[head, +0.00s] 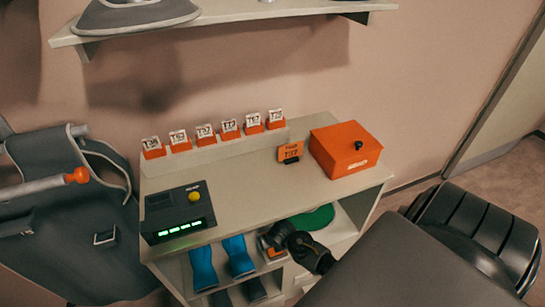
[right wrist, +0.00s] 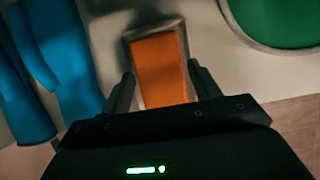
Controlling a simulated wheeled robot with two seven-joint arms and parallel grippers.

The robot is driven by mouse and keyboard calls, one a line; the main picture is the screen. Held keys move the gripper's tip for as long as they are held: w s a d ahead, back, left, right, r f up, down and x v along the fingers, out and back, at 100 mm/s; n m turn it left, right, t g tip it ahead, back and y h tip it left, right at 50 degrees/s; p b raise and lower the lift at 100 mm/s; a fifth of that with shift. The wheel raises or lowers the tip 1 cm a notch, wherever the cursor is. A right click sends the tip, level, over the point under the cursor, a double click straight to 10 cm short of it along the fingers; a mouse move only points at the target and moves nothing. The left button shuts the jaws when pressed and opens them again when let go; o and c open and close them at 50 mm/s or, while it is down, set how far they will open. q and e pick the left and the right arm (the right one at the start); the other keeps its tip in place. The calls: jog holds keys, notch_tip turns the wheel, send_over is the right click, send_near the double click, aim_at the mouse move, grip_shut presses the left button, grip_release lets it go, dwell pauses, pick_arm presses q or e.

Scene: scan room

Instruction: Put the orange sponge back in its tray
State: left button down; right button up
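An orange block, seemingly the sponge (right wrist: 163,72), lies within a pale grey rim that looks like its tray (right wrist: 133,36), in the right wrist view. In the head view only a small orange patch of the sponge (head: 275,252) shows on the shelf below the counter, partly hidden by my gripper. My right gripper (right wrist: 162,72) is open, with one finger on each side of the orange block. In the head view the right gripper (head: 277,238) reaches in from the lower right. Whether the fingers touch the block or tray is not clear. My left gripper is not in view.
Blue items (head: 239,256) stand left of my right gripper, and a green disc (head: 313,218) lies right of it. The countertop (head: 245,188) above carries a dark device (head: 178,212), a row of small orange tagged holders (head: 205,138) and an orange box (head: 345,149).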

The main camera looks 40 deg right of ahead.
jog(key=shift+o, duration=0.9)
jog(key=shift+w, duration=0.1)
jog(key=v, duration=0.4)
jog(key=shift+r, duration=0.2)
jog(key=s+a+b, duration=0.4)
jog(key=s, duration=0.7)
jog(key=shift+s+r+b, duration=0.3)
jog(key=shift+b, duration=0.05)
jog(key=shift+a, duration=0.1)
